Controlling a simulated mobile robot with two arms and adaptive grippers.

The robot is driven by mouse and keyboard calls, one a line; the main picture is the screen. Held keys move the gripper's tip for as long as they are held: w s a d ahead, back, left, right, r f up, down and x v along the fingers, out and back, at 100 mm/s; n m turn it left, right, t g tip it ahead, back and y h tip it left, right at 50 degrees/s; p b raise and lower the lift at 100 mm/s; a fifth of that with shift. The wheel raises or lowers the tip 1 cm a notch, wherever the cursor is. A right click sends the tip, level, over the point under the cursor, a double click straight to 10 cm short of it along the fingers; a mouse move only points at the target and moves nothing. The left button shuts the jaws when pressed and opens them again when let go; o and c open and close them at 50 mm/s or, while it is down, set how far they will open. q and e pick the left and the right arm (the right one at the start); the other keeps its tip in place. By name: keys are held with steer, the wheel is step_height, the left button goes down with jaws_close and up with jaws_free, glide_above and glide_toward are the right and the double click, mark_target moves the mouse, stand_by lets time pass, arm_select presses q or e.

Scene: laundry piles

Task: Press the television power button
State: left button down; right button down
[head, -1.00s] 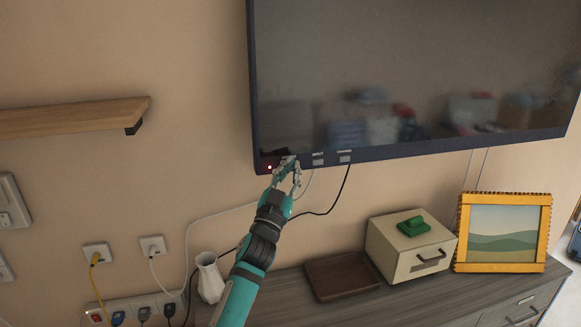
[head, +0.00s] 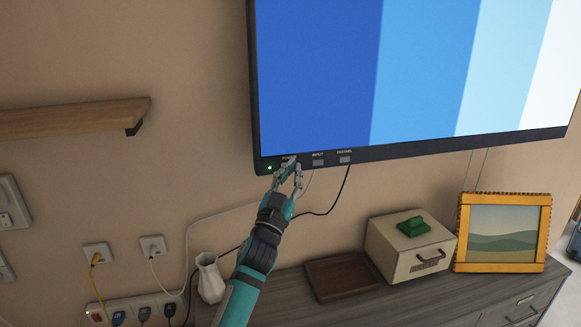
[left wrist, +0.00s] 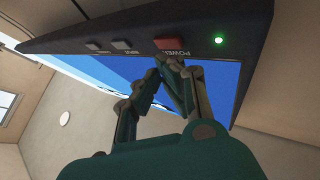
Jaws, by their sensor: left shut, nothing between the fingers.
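The television (head: 420,75) hangs on the wall, and its screen is lit with blue and white vertical bands. A small green light (head: 270,168) glows at the lower left of its frame; it also shows in the left wrist view (left wrist: 219,40). In the left wrist view the red power button (left wrist: 170,42) sits beside the label "POWER". My left gripper (head: 289,163) is shut and empty, with its fingertips at the lower frame near the button. In the left wrist view the fingertips (left wrist: 168,62) are just below the button; I cannot tell whether they touch it. My right gripper is out of view.
Input (head: 318,162) and channel (head: 345,159) buttons are to the right on the frame. Below stands a dresser (head: 400,305) with a white vase (head: 209,277), brown tray (head: 341,277), cream box (head: 408,248) and framed picture (head: 502,232). A wooden shelf (head: 70,117) is at left.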

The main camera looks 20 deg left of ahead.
arm_select(q)
steer(key=s+d+p, duration=0.1)
steer(key=s+d, duration=0.2)
steer(key=s, duration=0.2)
steer(key=shift+d, duration=0.2)
stand_by(1.1)
